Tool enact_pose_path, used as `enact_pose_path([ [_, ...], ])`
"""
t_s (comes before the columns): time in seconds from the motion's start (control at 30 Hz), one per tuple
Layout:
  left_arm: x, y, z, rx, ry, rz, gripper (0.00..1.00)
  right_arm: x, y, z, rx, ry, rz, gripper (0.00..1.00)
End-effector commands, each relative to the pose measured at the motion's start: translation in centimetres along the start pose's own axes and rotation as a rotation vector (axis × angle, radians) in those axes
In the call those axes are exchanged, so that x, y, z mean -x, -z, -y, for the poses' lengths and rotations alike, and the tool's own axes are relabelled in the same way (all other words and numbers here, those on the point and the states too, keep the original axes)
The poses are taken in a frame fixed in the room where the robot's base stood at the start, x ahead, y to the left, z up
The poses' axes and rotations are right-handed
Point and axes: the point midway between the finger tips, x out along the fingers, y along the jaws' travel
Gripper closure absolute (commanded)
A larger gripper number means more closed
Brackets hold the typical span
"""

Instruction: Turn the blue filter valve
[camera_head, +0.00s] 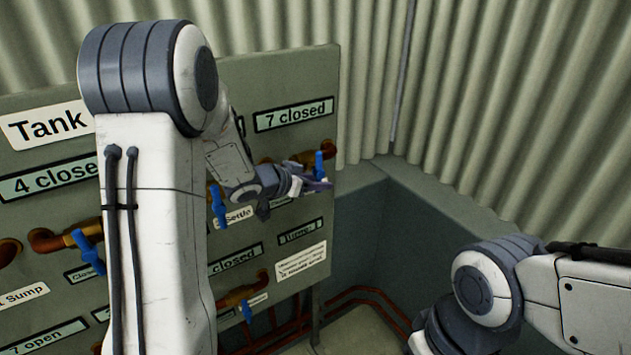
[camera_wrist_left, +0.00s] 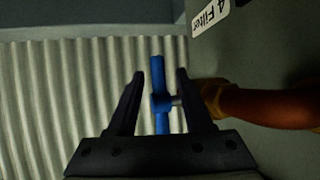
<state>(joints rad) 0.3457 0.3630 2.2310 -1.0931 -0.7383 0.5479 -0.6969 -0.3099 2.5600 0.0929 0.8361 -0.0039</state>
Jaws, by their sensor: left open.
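The blue filter valve handle (camera_wrist_left: 158,72) stands upright between my left gripper's fingers in the left wrist view. A label reading "4 Filter" is above its copper pipe. In the head view the blue handle (camera_head: 319,164) shows at the panel's right edge, beside my left gripper (camera_head: 316,185). The left gripper (camera_wrist_left: 161,75) is open, with a finger on each side of the handle and visible gaps. The handle's lower part is partly hidden by the gripper body. My right arm is at the lower right of the head view; its gripper is not in view.
The green panel (camera_head: 289,77) carries other blue valve handles, one just left of the gripper (camera_head: 217,205), one further left (camera_head: 88,251) and one lower (camera_head: 247,311). Corrugated walls stand behind. Red pipes (camera_head: 358,292) run low. Free room lies right of the panel.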

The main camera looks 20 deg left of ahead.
Motion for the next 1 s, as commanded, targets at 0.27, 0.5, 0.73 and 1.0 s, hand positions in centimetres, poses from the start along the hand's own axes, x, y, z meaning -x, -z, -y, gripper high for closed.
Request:
enact_pose_path([
  [0.27, 5.6, 0.1, 0.2, -0.001, 0.007, -0.003, 0.49, -0.4, 0.0, 0.0, -0.001, 0.0, 0.0, 0.49],
  [0.5, 8.8, 0.1, 0.2, -0.002, 0.005, -0.002, 0.49, -0.3, 0.0, 0.0, -0.001, 0.0, 0.0, 0.49],
  [0.73, 9.4, 0.1, 0.1, -0.001, 0.001, -0.001, 0.49, -0.3, 0.0, 0.0, -0.001, 0.0, 0.0, 0.49],
  [1.0, 9.5, 0.0, -0.4, -0.002, 0.001, -0.001, 0.49, -0.3, 0.0, 0.0, -0.001, 0.0, 0.0, 0.49],
])
